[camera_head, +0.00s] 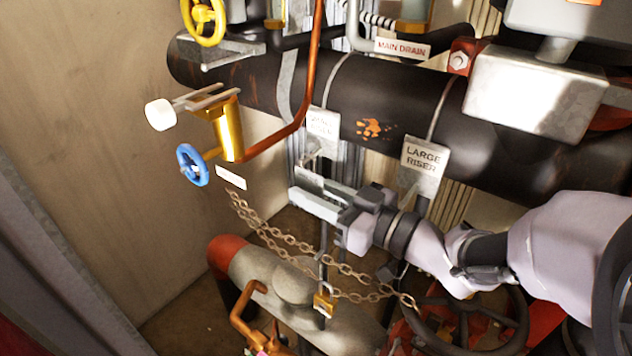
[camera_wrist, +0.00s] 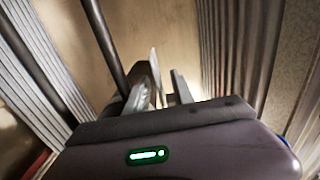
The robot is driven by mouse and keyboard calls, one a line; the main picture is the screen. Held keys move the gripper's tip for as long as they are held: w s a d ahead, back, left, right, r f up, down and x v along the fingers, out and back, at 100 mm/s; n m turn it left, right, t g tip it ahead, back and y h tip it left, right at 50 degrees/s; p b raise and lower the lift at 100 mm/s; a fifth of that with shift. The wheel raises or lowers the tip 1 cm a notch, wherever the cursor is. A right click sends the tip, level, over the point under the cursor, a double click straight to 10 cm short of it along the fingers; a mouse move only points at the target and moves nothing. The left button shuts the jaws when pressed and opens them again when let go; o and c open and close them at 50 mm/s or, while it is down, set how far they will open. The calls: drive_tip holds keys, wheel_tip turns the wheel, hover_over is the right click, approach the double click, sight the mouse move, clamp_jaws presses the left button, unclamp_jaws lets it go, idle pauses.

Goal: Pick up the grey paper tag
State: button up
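Two pale grey tags hang by wires from the black pipe in the head view. One (camera_head: 323,126) has faint lettering ending in "RISER"; the other (camera_head: 424,166) reads "LARGE RISER". I cannot tell by look which is the paper one. My gripper (camera_head: 303,190) is just below the left tag, its fingers spread apart. In the wrist view my gripper (camera_wrist: 158,92) is also open, and a thin pale sheet (camera_wrist: 154,68) shows edge-on between the fingers. I cannot tell whether it is the left tag or whether a finger touches it.
The black pipe (camera_head: 385,100) runs above my gripper. A rusty chain (camera_head: 290,241) with a brass padlock (camera_head: 324,304) hangs below it. A blue handwheel (camera_head: 192,165) and brass valve (camera_head: 228,130) stand to the left. A large dark handwheel (camera_head: 470,310) is below my arm.

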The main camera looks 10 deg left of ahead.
drive_tip(key=shift+w+a, duration=0.25)
drive_tip(key=shift+a, duration=0.2)
clamp_jaws()
